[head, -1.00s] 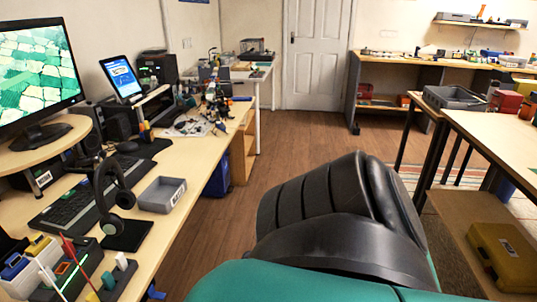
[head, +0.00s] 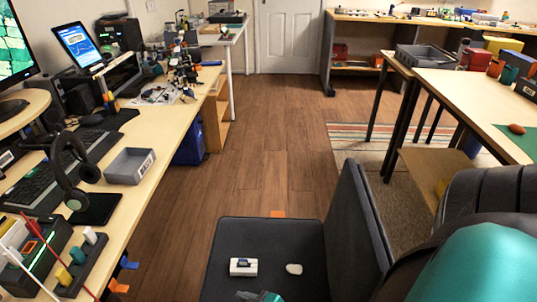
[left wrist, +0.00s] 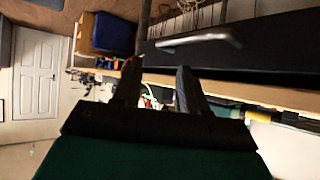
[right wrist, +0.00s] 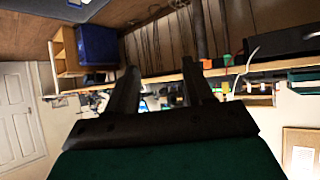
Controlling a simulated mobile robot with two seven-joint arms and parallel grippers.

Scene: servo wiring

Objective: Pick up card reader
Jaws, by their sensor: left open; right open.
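I cannot make out with certainty which thing is the card reader. A small white device with a dark patch (head: 243,267) lies on the dark chair seat (head: 225,235) at the bottom of the head view; it may be the card reader. My left gripper (left wrist: 157,88) is open and empty in the left wrist view. My right gripper (right wrist: 163,88) is open and empty in the right wrist view.
A pale rounded object (head: 294,269) lies beside the device. The chair backrest (head: 350,230) rises at the seat's right. The cluttered desk (head: 150,190) holds headphones (head: 68,172) and a grey tray (head: 130,165). A table (head: 470,92) stands right. The middle floor is clear.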

